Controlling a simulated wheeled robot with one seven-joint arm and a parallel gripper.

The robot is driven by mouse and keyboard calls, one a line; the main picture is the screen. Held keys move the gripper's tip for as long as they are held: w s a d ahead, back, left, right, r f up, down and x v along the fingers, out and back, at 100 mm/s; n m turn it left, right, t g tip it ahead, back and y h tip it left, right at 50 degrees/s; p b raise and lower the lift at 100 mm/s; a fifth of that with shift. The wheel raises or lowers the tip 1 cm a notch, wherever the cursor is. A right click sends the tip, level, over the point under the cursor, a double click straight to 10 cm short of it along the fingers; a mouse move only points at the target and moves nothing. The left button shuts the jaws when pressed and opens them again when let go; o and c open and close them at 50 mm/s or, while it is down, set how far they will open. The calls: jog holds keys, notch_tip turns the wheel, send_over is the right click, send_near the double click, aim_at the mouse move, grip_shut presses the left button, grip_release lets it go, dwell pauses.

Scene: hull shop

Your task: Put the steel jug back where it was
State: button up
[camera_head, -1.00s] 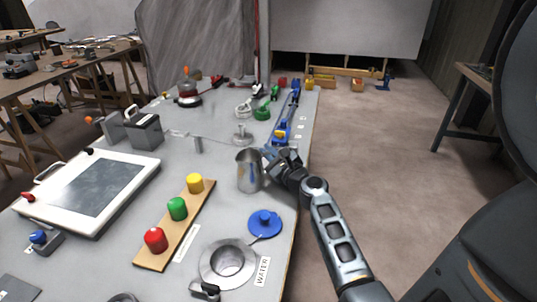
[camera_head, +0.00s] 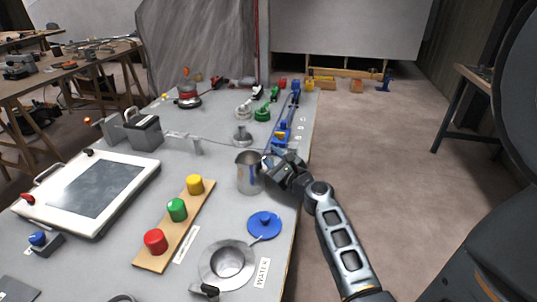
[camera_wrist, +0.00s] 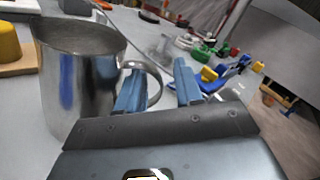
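The steel jug (camera_head: 248,174) stands upright on the grey worktop, near its right edge. In the wrist view the jug (camera_wrist: 78,85) fills the left side, with its handle (camera_wrist: 152,72) turned toward my fingers. My gripper (camera_head: 268,163) is just right of the jug, at handle height. In the wrist view my gripper (camera_wrist: 162,88) has its two blue fingers apart. The left finger shows within the handle loop and the right finger is outside it, with a visible gap beside the handle. I cannot tell whether a finger touches the handle.
A hinged-lid opening (camera_head: 228,262) with a WATER label (camera_head: 262,272) and a blue knob lid (camera_head: 264,224) lie in front. A board with red, green and yellow knobs (camera_head: 177,210) is left of the jug. Blue and green valves (camera_head: 283,128) stand behind. Floor right of the worktop is clear.

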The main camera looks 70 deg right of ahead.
jog(key=b+v, duration=0.1)
jog(key=v, duration=0.9)
jog(key=shift+b, duration=0.3)
jog(key=shift+a+r, duration=0.1)
jog(key=shift+a, duration=0.05)
